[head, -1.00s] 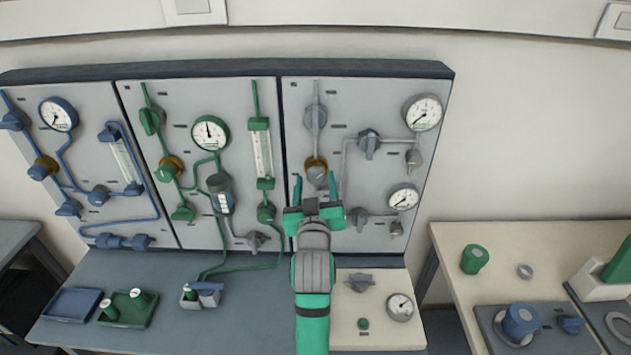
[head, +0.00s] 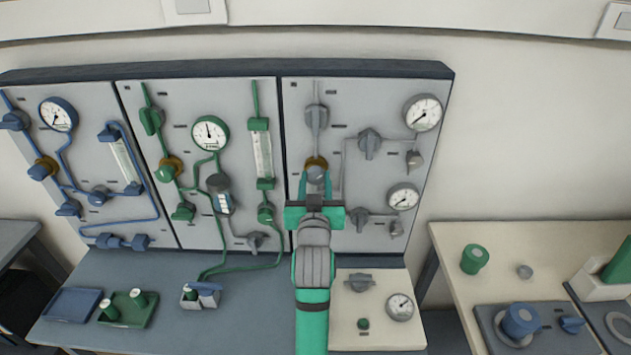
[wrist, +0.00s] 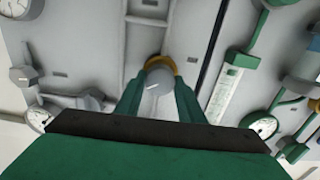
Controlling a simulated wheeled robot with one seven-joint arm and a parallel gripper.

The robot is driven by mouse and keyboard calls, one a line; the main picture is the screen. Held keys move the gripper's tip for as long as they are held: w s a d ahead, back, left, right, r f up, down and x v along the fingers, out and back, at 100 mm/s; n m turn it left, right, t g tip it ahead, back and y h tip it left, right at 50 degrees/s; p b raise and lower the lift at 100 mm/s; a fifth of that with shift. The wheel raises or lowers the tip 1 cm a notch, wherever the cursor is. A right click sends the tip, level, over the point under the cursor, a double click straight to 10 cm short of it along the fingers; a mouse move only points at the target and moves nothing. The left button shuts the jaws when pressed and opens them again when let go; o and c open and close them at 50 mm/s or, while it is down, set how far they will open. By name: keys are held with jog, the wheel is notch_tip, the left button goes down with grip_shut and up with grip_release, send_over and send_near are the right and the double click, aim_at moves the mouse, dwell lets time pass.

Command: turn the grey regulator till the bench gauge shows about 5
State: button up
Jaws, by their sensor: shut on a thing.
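The bench gauge (head: 400,307) is a round white dial on the cream board at the lower right. Its needle leans to the upper right, but its number is too small to read.
Two panel gauges (head: 422,112) (head: 403,197) and several grey valve knobs are to the right of the regulator. A grey bench knob (head: 360,282) and a small green button (head: 363,324) lie near the bench gauge. Green tubing (head: 240,266) hangs to the left.

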jog(key=m, duration=0.3)
dwell(0.4)
jog(key=o, duration=1)
jog(key=shift+o, duration=0.2)
jog(key=shift+s, duration=0.1)
jog(key=s, duration=1)
jog(key=shift+s+a, duration=0.15)
jog(key=shift+s, duration=0.2)
